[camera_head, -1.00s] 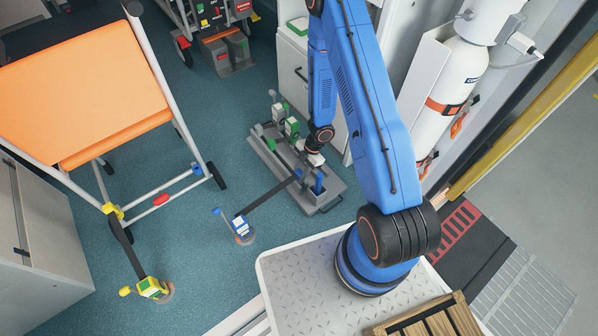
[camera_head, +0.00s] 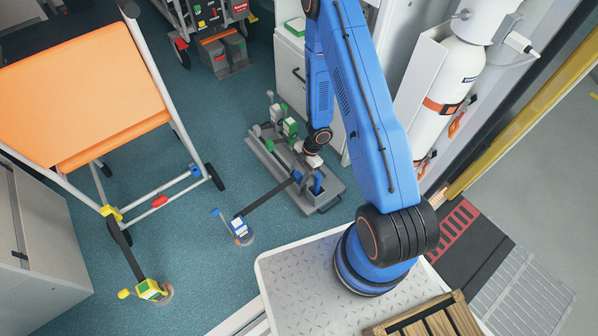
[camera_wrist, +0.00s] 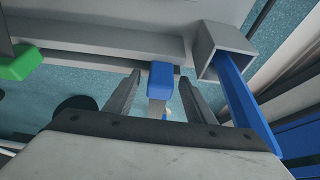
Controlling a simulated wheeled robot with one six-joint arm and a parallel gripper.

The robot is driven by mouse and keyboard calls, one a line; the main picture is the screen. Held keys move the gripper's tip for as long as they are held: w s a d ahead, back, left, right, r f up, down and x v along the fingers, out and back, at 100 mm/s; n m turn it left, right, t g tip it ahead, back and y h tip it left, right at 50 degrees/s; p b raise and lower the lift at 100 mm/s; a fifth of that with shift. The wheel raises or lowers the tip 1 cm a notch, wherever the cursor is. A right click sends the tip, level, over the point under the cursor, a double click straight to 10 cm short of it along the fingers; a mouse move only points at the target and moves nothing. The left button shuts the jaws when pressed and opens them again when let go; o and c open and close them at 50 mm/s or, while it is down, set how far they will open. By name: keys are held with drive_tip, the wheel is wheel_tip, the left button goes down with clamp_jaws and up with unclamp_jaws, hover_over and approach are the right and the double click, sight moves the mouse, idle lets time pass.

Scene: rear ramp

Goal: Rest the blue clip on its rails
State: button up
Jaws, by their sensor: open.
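The blue clip (camera_head: 297,175) is at the upper end of a dark strap, at the near side of the grey floor tray (camera_head: 327,202). In the wrist view the blue clip (camera_wrist: 160,75) lies between my fingertips, against a grey rail (camera_wrist: 105,40); whether both rails bear it I cannot tell. My gripper (camera_head: 313,161) is low over the tray; in the wrist view its two fingers (camera_wrist: 157,92) stand apart, one on each side of the clip, with visible gaps. The strap runs down to a blue-and-white buckle unit (camera_head: 240,227) on the floor.
A blue upright piece (camera_wrist: 232,85) stands in a square grey socket (camera_wrist: 222,42) right of the clip. Green parts (camera_head: 290,127) sit at the tray's far end. An orange-seated chair (camera_head: 85,85) stands left, with a yellow-green buckle unit (camera_head: 150,290) on the floor nearby.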

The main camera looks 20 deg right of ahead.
drive_tip(key=v, duration=1.7)
drive_tip(key=shift+r, duration=0.2)
drive_tip(key=shift+w+d+r, duration=0.1)
drive_tip(key=shift+w, duration=0.05)
